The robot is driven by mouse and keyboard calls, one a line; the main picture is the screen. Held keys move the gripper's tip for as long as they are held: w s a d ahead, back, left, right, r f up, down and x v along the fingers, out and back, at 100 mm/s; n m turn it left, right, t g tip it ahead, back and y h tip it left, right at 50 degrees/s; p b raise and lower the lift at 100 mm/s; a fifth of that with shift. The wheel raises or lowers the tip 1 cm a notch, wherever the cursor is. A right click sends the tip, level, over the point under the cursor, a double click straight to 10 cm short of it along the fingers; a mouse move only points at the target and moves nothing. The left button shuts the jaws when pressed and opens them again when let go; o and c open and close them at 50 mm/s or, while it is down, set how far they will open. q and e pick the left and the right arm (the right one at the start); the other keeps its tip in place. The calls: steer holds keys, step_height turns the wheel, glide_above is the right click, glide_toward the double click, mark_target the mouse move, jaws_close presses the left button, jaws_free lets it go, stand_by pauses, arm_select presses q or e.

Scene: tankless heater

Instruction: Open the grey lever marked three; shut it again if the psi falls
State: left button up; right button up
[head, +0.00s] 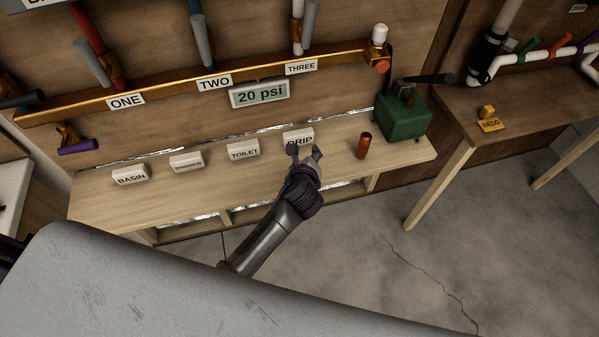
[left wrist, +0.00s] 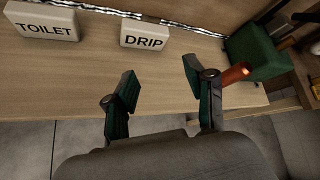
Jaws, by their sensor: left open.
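The grey lever above the label THREE (head: 301,67) is a grey handle (head: 311,20) beside a white pipe, running up and cut by the top edge of the head view. The gauge (head: 260,94) below the copper pipe reads 20 psi. My left gripper (head: 305,152) is open and empty over the bench, in front of the DRIP block (head: 298,138), well below the lever. In the left wrist view its two fingers (left wrist: 160,80) are spread, with the DRIP block (left wrist: 145,36) beyond them. My right gripper is out of view.
Similar grey handles stand at ONE (head: 93,63) and TWO (head: 202,40). BASIN (head: 130,176) and TOILET (head: 243,149) blocks sit on the bench. An orange-red cylinder (head: 364,146) and a green box (head: 403,113) stand right of the gripper. A second table (head: 455,105) is at right.

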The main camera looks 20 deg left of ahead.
arm_select(q)
steer(key=shift+n+g, duration=0.5)
steer(key=shift+n, duration=0.3)
steer(key=shift+s+a+f, duration=0.15)
steer(key=shift+s+f, duration=0.2)
steer(key=shift+f, duration=0.5)
steer(key=shift+s+a+f, duration=0.1)
steer(key=shift+s+f, duration=0.2)
steer(key=shift+f, duration=0.55)
steer(key=shift+s+a+f, duration=0.15)
steer(key=shift+s+f, duration=0.2)
steer(key=shift+f, duration=0.5)
steer(key=shift+c, duration=0.4)
